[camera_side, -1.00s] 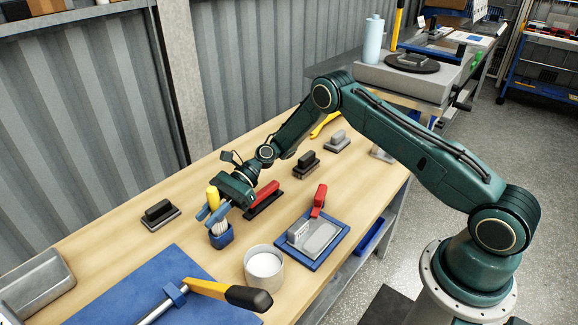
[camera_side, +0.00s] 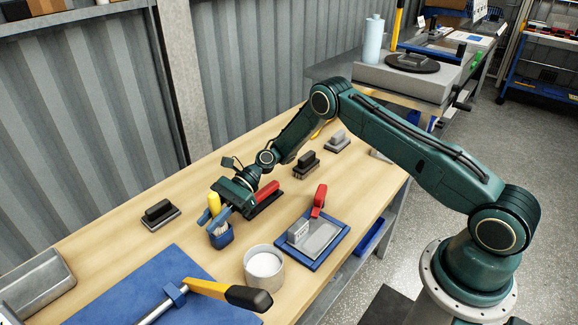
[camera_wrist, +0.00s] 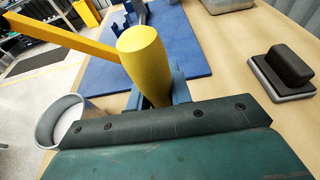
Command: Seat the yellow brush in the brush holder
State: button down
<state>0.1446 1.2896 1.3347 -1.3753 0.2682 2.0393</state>
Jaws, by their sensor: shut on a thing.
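The yellow brush (camera_side: 214,203) stands nearly upright, handle up and pale bristles down, in the mouth of the blue brush holder (camera_side: 221,239). Some bristles show above the holder's rim; whether the brush rests on the bottom cannot be seen. My gripper (camera_side: 222,212) is shut on the brush, with its blue fingers around the lower handle just above the holder. In the wrist view the yellow handle (camera_wrist: 145,58) rises between the blue fingers, leaning slightly. There the gripper body hides the bristles and most or all of the holder.
A white-filled cup (camera_side: 264,268) stands in front right of the holder. A red-handled brush (camera_side: 264,194) lies close behind my gripper. A dark block brush (camera_side: 159,212) is to the left. A blue mat (camera_side: 130,285) bears a yellow-handled tool (camera_side: 215,290). A blue tray (camera_side: 318,240) is to the right.

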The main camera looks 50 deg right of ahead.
jog(key=shift+f, duration=0.15)
jog(key=c, duration=1.2)
grip_release()
jog(key=shift+o, duration=0.5)
jog(key=o, duration=0.5)
jog(key=shift+d, duration=0.15)
jog(key=shift+d, duration=4.3)
